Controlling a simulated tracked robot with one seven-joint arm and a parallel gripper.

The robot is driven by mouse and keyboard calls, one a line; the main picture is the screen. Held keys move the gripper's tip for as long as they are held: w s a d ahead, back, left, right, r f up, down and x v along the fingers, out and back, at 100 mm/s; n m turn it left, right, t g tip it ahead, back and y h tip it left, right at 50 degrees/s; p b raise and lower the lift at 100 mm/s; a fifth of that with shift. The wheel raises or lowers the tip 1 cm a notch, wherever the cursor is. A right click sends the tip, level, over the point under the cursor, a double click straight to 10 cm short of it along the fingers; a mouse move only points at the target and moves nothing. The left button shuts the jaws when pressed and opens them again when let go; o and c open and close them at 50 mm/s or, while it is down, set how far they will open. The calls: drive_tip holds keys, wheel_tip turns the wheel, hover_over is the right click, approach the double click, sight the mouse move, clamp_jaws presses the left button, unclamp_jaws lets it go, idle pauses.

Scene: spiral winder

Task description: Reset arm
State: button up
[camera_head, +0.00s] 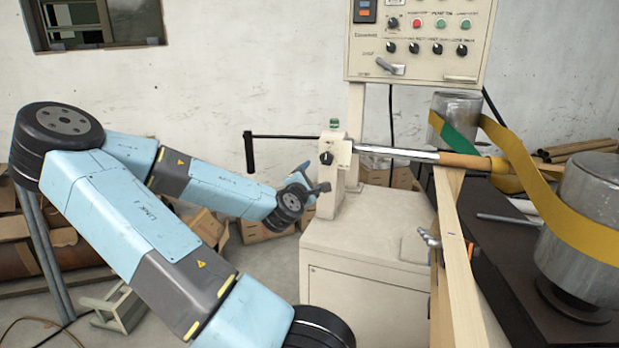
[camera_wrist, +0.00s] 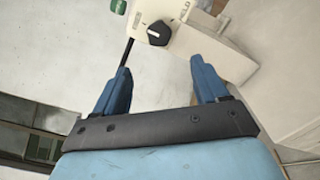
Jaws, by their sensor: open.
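My arm is blue and grey and reaches from the lower middle of the head view, over to the left and back toward the machine. My gripper (camera_head: 314,188) is beside the cream winder head (camera_head: 337,160), left of its post. In the wrist view, my gripper (camera_wrist: 160,75) shows two blue fingers spread well apart with nothing between them. A black knob (camera_wrist: 158,33) on the cream housing lies ahead, beyond the fingertips. A dark crank rod passes near the left finger; I cannot tell whether they touch.
A black crank handle (camera_head: 249,152) sticks out left of the winder head. A control panel (camera_head: 418,40) stands above. Yellow belt (camera_head: 560,205) wraps metal drums (camera_head: 592,180) at right. Cardboard boxes (camera_head: 262,228) lie behind my arm.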

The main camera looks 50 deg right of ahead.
drive_tip(key=shift+s+d, duration=0.1)
drive_tip(key=w+a+f+m+g+y, duration=0.1)
drive_tip(key=a+f+m+y, duration=0.25)
drive_tip(key=f, duration=0.25)
drive_tip(key=a+f+m+g+y, duration=0.1)
drive_tip(key=a+f+m+y, duration=0.15)
drive_tip(key=f+m, duration=0.2)
drive_tip(key=w+a+r+m+y, duration=0.1)
drive_tip(key=w+a+y, duration=0.15)
drive_tip(key=a, duration=0.35)
drive_tip(key=w+a+m+y, duration=0.1)
drive_tip(key=a+y, duration=0.3)
drive_tip(key=a, duration=0.3)
drive_tip(key=s+a+r+t+y, duration=0.15)
drive_tip(key=a+r+y, duration=0.25)
drive_tip(key=a+r, duration=0.75)
drive_tip(key=s+a+r+m, duration=0.1)
drive_tip(key=s+a+r, duration=1)
drive_tip(key=s, duration=0.3)
drive_tip(key=shift+s, duration=0.3)
